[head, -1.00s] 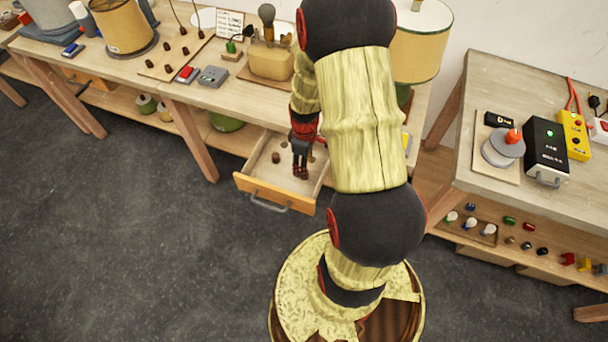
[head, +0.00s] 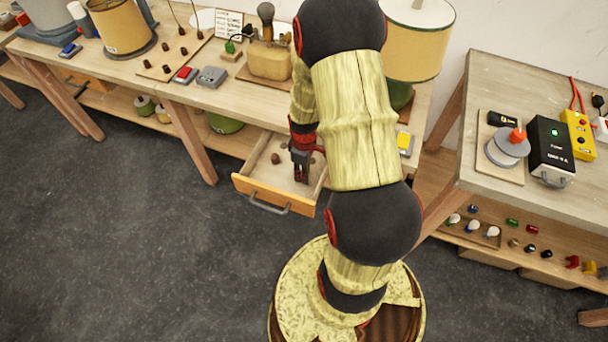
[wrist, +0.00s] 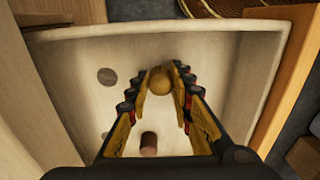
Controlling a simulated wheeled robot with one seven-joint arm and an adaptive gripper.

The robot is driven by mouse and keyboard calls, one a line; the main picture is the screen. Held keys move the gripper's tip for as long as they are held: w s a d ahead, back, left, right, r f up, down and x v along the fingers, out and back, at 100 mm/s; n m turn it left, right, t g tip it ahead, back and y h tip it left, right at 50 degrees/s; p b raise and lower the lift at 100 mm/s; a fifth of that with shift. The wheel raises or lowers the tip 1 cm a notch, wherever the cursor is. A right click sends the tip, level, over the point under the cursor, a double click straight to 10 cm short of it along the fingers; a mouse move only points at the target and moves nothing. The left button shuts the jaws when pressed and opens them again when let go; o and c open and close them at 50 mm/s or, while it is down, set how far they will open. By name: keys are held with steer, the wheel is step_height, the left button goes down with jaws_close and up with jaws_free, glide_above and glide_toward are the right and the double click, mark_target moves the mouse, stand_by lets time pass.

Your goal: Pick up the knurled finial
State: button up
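Three small parts lie in the open drawer (head: 255,165). In the wrist view a round brass-coloured knob (wrist: 160,81) is between the fingertips of my gripper (wrist: 161,75), with a gap visible beside it. A dark brown cylinder (wrist: 148,143) stands behind it, nearer my palm in the picture; it also shows in the head view (head: 275,158). I cannot make out knurling, so which part is the knurled finial is unclear. My gripper (head: 301,179) is open and down in the drawer; the knob is hidden in the head view.
The drawer's pale walls (wrist: 150,30) and orange front (head: 270,194) surround my gripper closely. The workbench (head: 240,98) above carries a red-button box (head: 185,74), a grey box (head: 211,77) and lamps. A second bench (head: 510,80) stands at right. The floor at left is clear.

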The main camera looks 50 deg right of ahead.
steer(key=c, duration=0.4)
steer(key=shift+c, duration=0.2)
